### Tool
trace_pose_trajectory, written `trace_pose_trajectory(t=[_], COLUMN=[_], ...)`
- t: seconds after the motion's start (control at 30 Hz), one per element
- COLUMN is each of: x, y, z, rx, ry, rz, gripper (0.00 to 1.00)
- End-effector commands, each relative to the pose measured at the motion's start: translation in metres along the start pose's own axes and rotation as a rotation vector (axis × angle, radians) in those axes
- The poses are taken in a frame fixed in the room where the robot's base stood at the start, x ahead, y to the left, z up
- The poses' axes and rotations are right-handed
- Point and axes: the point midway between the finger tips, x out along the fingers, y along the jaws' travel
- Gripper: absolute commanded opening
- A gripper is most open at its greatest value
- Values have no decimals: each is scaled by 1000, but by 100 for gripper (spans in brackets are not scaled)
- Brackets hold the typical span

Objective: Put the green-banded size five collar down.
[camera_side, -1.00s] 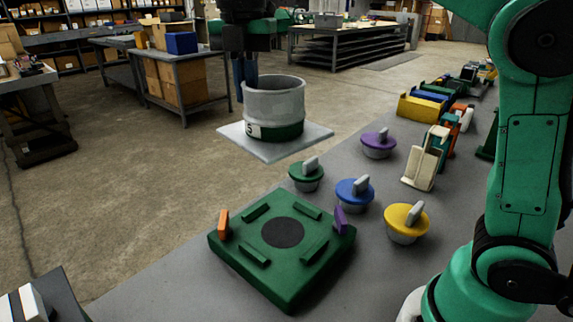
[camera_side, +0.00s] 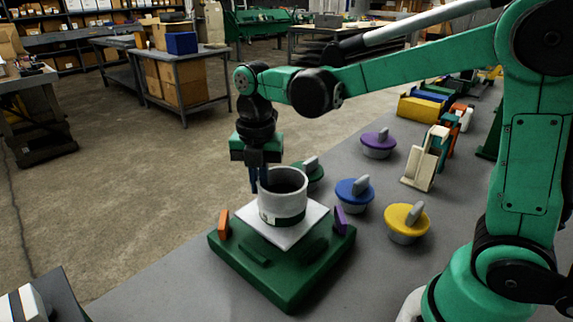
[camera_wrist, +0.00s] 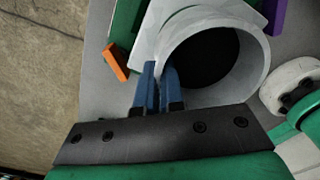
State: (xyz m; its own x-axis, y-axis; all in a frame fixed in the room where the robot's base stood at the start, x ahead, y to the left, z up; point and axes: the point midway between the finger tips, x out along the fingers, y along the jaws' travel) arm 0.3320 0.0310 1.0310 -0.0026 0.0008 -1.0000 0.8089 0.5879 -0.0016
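The collar (camera_side: 283,192) is a pale grey open cylinder with a dark green band low down and a square flange (camera_side: 300,228) at its foot. It is upright over the green base block (camera_side: 285,285). I cannot tell whether the flange touches the block or hangs just above it. My gripper (camera_side: 260,183) is shut on the collar's wall at its left rim, one blue finger outside and one inside. The wrist view shows the fingers (camera_wrist: 158,78) pinching the rim of the collar (camera_wrist: 250,50). The flange hides the block's middle and rear pads.
An orange peg (camera_side: 223,223) and a purple peg (camera_side: 341,220) stand on the block's left and right corners. Green (camera_side: 316,174), blue (camera_side: 354,193), yellow (camera_side: 406,221) and purple (camera_side: 378,143) knobbed plugs stand behind and right. Bare bench lies front left.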

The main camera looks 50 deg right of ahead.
Motion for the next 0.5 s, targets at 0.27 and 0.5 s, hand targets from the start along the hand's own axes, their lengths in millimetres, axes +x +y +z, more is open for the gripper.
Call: trace_pose_trajectory(t=[0.27,0.5], x=[30,39], y=[0,0], z=[0,0], rx=[0,0], ry=[0,0], rz=[0,0], gripper=[0,0])
